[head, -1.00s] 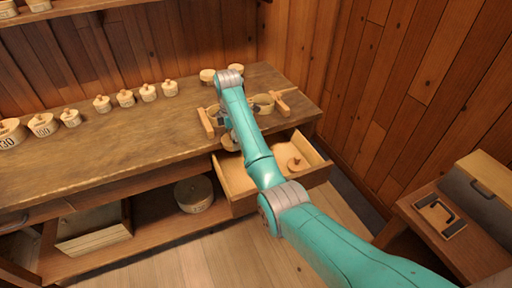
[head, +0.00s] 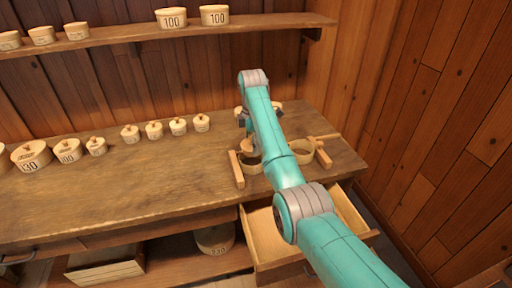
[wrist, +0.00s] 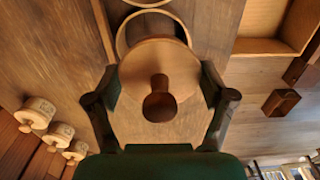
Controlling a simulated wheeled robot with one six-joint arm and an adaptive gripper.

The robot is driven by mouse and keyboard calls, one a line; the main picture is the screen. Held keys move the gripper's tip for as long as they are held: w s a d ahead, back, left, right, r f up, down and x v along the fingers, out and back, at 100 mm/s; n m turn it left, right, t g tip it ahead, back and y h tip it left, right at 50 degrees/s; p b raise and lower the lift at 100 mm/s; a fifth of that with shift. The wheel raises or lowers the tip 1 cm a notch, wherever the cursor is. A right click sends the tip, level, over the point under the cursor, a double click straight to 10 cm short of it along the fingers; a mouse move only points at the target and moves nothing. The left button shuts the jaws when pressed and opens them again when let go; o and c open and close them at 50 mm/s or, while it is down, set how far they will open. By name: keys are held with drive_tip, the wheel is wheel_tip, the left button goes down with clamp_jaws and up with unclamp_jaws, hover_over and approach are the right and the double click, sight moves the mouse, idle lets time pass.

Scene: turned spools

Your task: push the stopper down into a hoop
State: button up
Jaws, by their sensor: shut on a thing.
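The stopper (wrist: 150,62), a round pale wooden disc with a dark knob (wrist: 160,103), is between the two fingers of my gripper (wrist: 160,78) in the wrist view. My gripper is shut on it. In the head view my gripper (head: 245,122) is over the bench, with the stopper (head: 247,147) below it, partly hidden by my arm. A hoop (wrist: 122,42) shows behind the stopper, its near part covered; in the head view this hoop (head: 252,168) is just below the stopper. A second hoop (head: 303,153) stands to its right. I cannot tell whether stopper and hoop touch.
Wooden bars (head: 236,169) and (head: 322,153) flank the hoops. Several knobbed lidded pots (head: 154,130) line the bench (head: 130,180) at left. An open drawer (head: 264,232) juts out below. A shelf (head: 130,36) holds more pots.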

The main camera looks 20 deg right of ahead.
drive_tip(key=shift+w, duration=0.5)
drive_tip(key=shift+f, duration=1.4)
drive_tip(key=shift+f, duration=1.35)
drive_tip(key=shift+s+f, duration=0.1)
drive_tip(key=shift+f, duration=0.1)
